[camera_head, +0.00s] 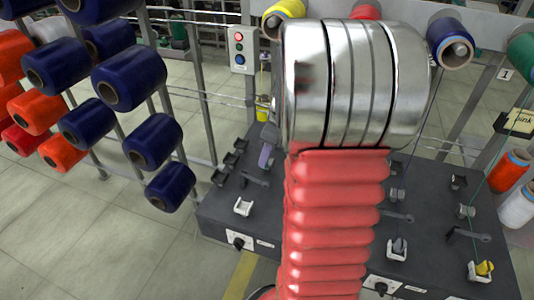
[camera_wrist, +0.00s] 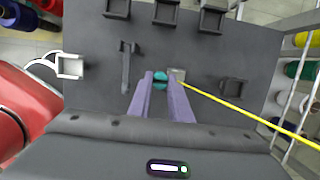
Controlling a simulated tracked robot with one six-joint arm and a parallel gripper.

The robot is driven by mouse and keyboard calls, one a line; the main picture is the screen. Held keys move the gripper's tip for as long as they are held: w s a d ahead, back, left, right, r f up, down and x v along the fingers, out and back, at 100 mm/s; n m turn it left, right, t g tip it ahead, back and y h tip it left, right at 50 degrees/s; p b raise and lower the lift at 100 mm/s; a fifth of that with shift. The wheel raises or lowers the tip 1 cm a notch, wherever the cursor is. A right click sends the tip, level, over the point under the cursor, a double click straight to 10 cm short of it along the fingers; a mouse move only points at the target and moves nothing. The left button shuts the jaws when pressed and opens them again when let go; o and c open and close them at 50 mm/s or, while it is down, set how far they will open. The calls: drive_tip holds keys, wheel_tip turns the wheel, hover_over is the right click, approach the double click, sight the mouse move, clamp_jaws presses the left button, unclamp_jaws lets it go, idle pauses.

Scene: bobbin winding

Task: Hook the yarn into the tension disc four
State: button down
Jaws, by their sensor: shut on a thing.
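In the wrist view my gripper (camera_wrist: 160,77) shows as two purple fingers reaching down to the dark machine top. The yellow yarn (camera_wrist: 240,105) runs in from the right edge as a straight, taut line and ends at the right fingertip, where it is held. A small teal round part (camera_wrist: 160,74), perhaps the tension disc, shows between and behind the fingertips. I cannot tell whether the yarn touches it. In the head view a purple piece (camera_head: 265,155), likely a finger, shows left of my red arm, which hides most of that part of the machine.
A grey lever (camera_wrist: 126,66) and a white bracket (camera_wrist: 70,66) stand left of the fingers, with dark square holders (camera_wrist: 162,12) beyond. Blue bobbins (camera_head: 155,140) hang on a rack at left. Other stations, one with a yellow part (camera_head: 484,268), stand at right.

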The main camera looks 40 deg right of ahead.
drive_tip(key=shift+s+a, duration=0.5)
drive_tip(key=shift+a, duration=0.4)
drive_tip(key=shift+r, duration=0.25)
drive_tip(key=r, duration=0.4)
drive_tip(key=shift+s+a+r, duration=0.15)
drive_tip(key=shift+s+a, duration=0.05)
drive_tip(key=shift+a, duration=0.2)
idle(0.5)
